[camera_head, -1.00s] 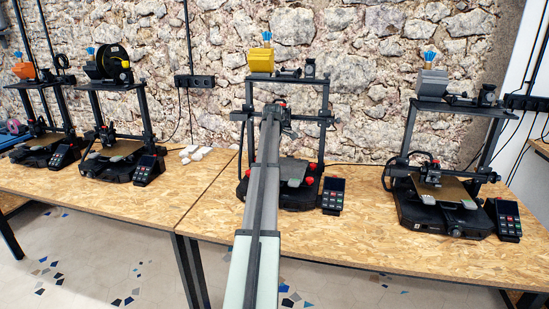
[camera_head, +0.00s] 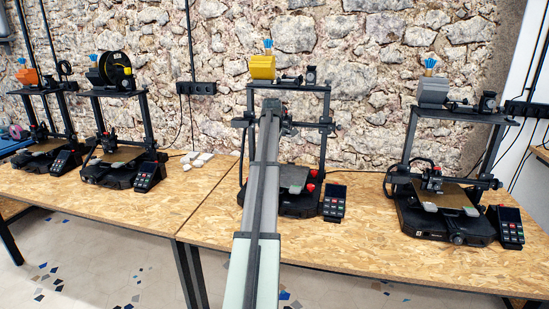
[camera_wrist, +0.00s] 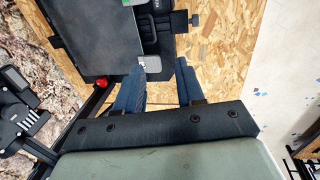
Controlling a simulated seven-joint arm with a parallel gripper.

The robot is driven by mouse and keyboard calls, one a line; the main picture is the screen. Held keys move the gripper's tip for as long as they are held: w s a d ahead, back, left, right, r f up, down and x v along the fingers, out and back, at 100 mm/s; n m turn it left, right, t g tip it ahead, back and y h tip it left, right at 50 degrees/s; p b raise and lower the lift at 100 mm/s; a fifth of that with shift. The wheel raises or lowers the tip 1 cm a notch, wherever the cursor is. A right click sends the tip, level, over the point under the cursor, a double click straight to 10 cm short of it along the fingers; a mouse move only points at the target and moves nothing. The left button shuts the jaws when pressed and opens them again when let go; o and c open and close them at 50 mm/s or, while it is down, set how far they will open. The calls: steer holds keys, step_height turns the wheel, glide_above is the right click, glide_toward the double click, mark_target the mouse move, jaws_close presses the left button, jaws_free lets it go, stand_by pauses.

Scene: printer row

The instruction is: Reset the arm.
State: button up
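My arm (camera_head: 262,185) reaches forward from the bottom of the head view to the middle-right printer (camera_head: 322,125) and covers part of it. My gripper's fingers cannot be made out in the head view. In the wrist view my gripper (camera_wrist: 161,66) shows two blue fingers set well apart, with nothing held between them. Past the left fingertip is a small light-grey rounded piece (camera_wrist: 150,64) at the edge of a dark printer plate (camera_wrist: 95,35). I cannot tell whether the finger touches it.
More printers stand to the left (camera_head: 120,125) and right (camera_head: 445,205). A control box (camera_head: 334,202) sits beside the middle-right printer. Small white pieces (camera_head: 196,160) lie on the wooden table (camera_head: 140,208). A stone wall rises behind. The table's front strip is mostly clear.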

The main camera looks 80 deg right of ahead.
steer(key=shift+a+r, duration=0.15)
steer(key=shift+r, duration=0.15)
stand_by(0.4)
